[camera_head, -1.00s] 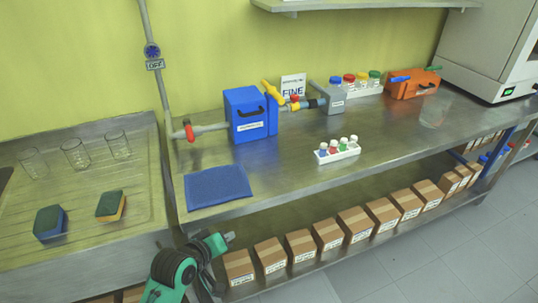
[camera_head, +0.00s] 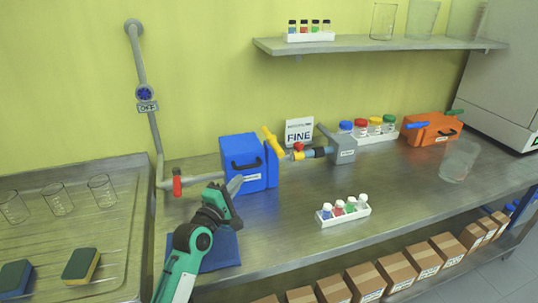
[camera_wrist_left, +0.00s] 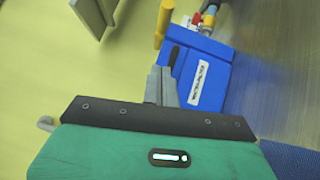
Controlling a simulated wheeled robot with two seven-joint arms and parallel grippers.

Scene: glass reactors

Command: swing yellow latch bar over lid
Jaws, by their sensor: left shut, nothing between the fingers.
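The blue box (camera_head: 247,167) stands on the steel bench against the wall, with a black handle and a white label on its front. The yellow latch bar (camera_head: 271,143) stands steeply tilted at the box's right edge, and it is not across the front. My left gripper (camera_head: 236,184) is shut and empty, just in front of the box's lower left; I cannot tell if it touches. In the left wrist view, the gripper (camera_wrist_left: 164,82) points at the blue box (camera_wrist_left: 195,68), with the yellow bar (camera_wrist_left: 163,22) beyond. My right gripper is not in view.
A red-handled pipe valve (camera_head: 177,182) is left of the box. A blue mat (camera_head: 222,253) lies under my left arm. A grey fitting (camera_head: 341,149) joins the box's right side. A white vial rack (camera_head: 345,212) and a glass beaker (camera_head: 459,160) stand further right.

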